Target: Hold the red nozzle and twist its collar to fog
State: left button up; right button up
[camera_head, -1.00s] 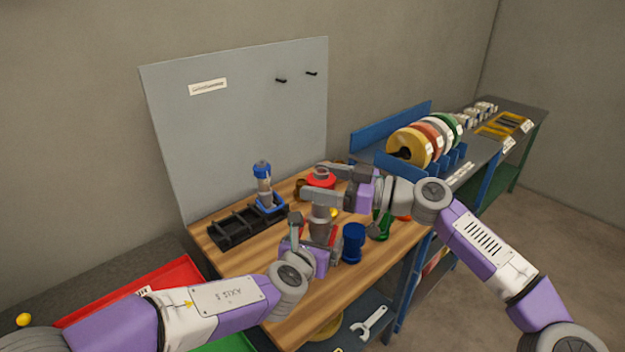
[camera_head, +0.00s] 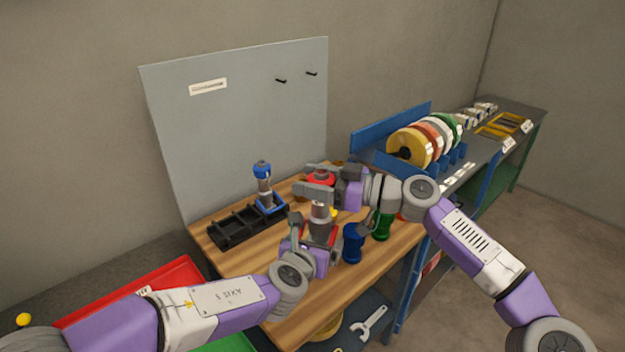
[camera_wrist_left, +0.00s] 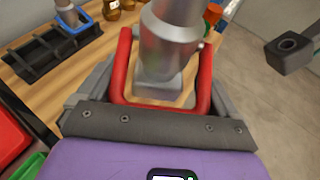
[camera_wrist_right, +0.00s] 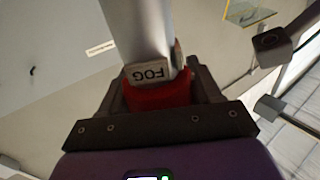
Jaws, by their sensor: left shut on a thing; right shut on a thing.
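The red nozzle stands upright on the workbench, with a grey metal body (camera_head: 320,211) and a red U-shaped handle (camera_wrist_left: 204,85). My left gripper (camera_head: 316,236) is low on the nozzle; in the left wrist view its fingers close on the handle from both sides. The red collar (camera_head: 320,178) is at the nozzle's top. My right gripper (camera_head: 319,180) is shut on it, one finger in front and one behind. In the right wrist view the collar (camera_wrist_right: 158,96) sits between the fingers, beside an upside-down FOG label (camera_wrist_right: 152,74). Most of the collar is hidden.
A blue nozzle (camera_head: 353,243) and a green nozzle (camera_head: 382,224) stand close on the right. A black rack (camera_head: 232,229) with a blue-topped nozzle (camera_head: 263,172) is at left. Coloured reels (camera_head: 412,147) stand on the shelf behind. A red tray (camera_head: 178,278) is at lower left.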

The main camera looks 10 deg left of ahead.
jog(key=shift+s+a+r+n+g, duration=0.1)
jog(key=shift+n+g, duration=0.75)
jog(key=shift+g, duration=0.6)
jog(key=shift+s+r+n+g, duration=0.1)
jog(key=shift+n+g, duration=0.75)
jog(key=shift+g, duration=0.6)
jog(key=shift+f+n+g, duration=0.1)
jog(key=shift+n+g, duration=0.3)
jog(key=shift+s+g, duration=0.15)
jog(key=shift+g, duration=0.15)
jog(key=o, duration=1)
jog(key=shift+c, duration=0.2)
jog(key=v, duration=0.7)
jog(key=shift+d, duration=0.35)
